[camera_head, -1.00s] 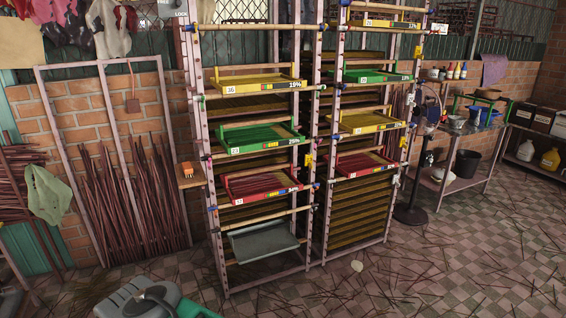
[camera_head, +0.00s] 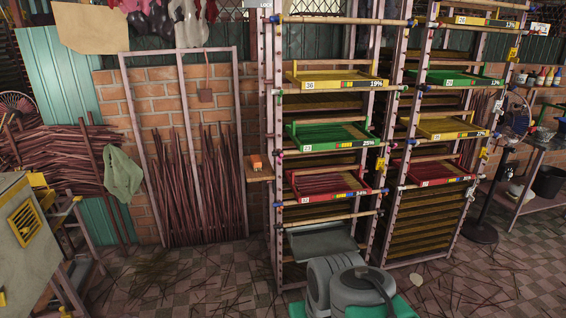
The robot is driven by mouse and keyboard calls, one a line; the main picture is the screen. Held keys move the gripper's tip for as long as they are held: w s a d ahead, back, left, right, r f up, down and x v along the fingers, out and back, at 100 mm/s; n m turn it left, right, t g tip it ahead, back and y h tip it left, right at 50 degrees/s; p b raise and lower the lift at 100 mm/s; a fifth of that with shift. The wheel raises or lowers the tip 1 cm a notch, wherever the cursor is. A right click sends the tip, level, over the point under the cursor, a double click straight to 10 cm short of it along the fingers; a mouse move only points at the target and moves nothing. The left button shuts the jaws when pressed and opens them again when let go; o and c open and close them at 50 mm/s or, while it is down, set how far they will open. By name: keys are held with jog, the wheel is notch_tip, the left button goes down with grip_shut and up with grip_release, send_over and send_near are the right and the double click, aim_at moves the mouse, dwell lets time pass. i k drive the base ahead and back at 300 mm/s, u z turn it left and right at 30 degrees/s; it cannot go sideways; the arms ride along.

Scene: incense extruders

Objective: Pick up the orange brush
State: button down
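A small orange object (camera_head: 256,162), which looks like the orange brush, sits on a small wooden ledge (camera_head: 262,178) at the left side of the drying rack. It is too small to make out its bristles or handle. A grey rounded part of my own arm shows at the bottom, right of centre, in front of the rack's foot. My gripper's fingers do not show, so its state cannot be seen.
The rack (camera_head: 274,218) holds yellow, green and red trays. Bundles of thin sticks (camera_head: 215,200) lean on the brick wall left of the ledge. A yellow-grey machine (camera_head: 25,235) stands at the far left. Scattered sticks lie on the otherwise open tiled floor (camera_head: 200,285).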

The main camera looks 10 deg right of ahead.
aim_at(256, 161)
jog(key=z, duration=0.05)
jog(key=i, duration=1.45)
jog(key=u, duration=0.75)
jog(key=i, duration=1.4)
jog(key=u, duration=0.8)
